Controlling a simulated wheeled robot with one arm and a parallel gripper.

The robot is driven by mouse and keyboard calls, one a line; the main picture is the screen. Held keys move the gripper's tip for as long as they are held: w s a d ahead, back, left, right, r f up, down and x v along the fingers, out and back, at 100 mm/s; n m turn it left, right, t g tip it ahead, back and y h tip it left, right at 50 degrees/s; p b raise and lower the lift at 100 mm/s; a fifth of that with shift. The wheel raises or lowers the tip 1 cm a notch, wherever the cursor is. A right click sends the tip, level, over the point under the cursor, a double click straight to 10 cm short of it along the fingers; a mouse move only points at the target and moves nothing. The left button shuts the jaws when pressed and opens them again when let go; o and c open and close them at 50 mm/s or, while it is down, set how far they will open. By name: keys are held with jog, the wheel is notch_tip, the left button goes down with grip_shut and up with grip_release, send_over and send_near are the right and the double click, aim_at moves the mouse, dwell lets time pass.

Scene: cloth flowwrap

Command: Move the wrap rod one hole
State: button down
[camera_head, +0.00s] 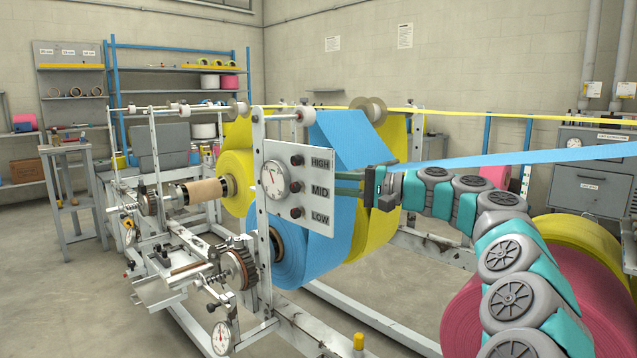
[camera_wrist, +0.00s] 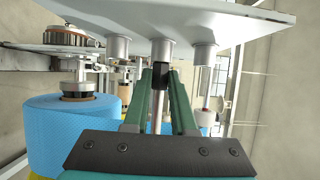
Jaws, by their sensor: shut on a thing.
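A white plate (camera_head: 318,205) carries the labels HIGH, MID and LOW, with a dark round end beside each and a dial gauge. In the wrist view the back of the plate (camera_wrist: 235,22) has three sockets in a row. My gripper (camera_wrist: 161,72) is behind the plate, at the middle socket (camera_wrist: 160,50). How deep the rod sits is hidden. In the head view my gripper (camera_head: 345,183) reaches in from the right at MID height, fingertips hidden by the plate.
A blue film roll (camera_head: 325,245) and a yellow film roll (camera_head: 372,225) hang close behind the plate. A blue web (camera_head: 520,158) runs off to the right above my arm. A white machine frame (camera_head: 345,312) and a gear stand around the plate.

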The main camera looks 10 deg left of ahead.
jog(key=shift+w+d, duration=0.1)
jog(key=shift+w, duration=0.05)
jog(key=shift+w+d+p, duration=0.15)
jog(key=shift+w+d, duration=0.7)
jog(key=shift+w, duration=0.2)
jog(key=shift+w+d+p, duration=0.15)
jog(key=shift+w+d, duration=0.7)
jog(key=shift+w, duration=0.2)
dwell(0.3)
jog(key=c, duration=1.3)
grip_release()
grip_shut()
